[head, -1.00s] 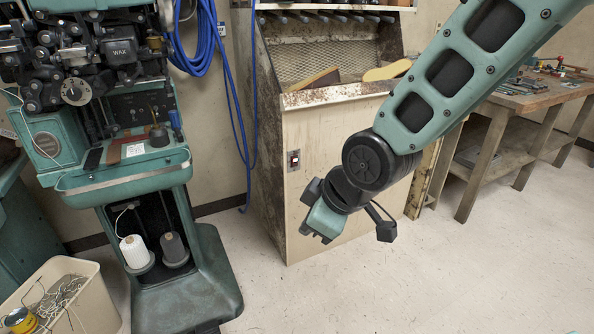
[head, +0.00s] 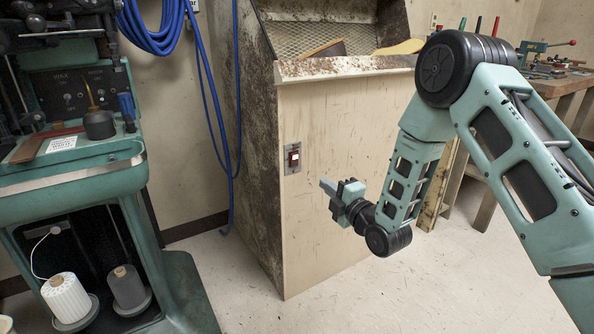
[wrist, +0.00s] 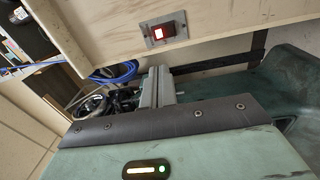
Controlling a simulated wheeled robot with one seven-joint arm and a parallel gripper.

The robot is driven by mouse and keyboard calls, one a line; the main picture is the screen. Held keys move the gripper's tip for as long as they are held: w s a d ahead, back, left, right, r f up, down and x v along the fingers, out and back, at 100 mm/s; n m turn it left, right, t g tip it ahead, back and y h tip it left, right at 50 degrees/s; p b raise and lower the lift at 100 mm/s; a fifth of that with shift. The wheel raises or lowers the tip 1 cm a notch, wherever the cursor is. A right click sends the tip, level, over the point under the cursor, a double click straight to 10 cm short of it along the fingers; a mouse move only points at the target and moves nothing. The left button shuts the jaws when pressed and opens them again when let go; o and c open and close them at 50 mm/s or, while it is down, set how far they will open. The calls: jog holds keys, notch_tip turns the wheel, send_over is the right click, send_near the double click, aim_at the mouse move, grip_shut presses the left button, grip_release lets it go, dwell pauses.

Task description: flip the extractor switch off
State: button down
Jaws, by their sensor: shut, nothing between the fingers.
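The extractor switch (head: 293,157) is a red rocker on a small metal plate, on the front panel of the extractor cabinet (head: 335,120). It also shows in the wrist view (wrist: 166,31), near the top middle. I cannot tell which way the rocker is set. My gripper (head: 327,187) is shut and empty, to the right of the switch and a little below it, apart from it. Its fingers point left. In the wrist view my closed fingers (wrist: 158,82) show below the switch, and nothing hides the switch.
A green stitching machine (head: 80,175) with thread cones (head: 67,297) stands at the left. A blue hose (head: 222,130) hangs between it and the cabinet. A workbench (head: 560,85) with tools is at the back right. The floor before the cabinet is clear.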

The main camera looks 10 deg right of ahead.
aim_at(296, 156)
jog(key=shift+w+d+f+t, duration=0.3)
jog(key=shift+w+d+f, duration=0.15)
jog(key=b+x, duration=0.3)
jog(key=x, duration=0.9)
jog(key=shift+w, duration=0.4)
jog(key=shift+w+a+r, duration=0.1)
jog(key=shift+w+a, duration=0.15)
jog(key=shift+w, duration=0.3)
jog(key=shift+w+r, duration=0.2)
jog(key=shift+s, duration=0.1)
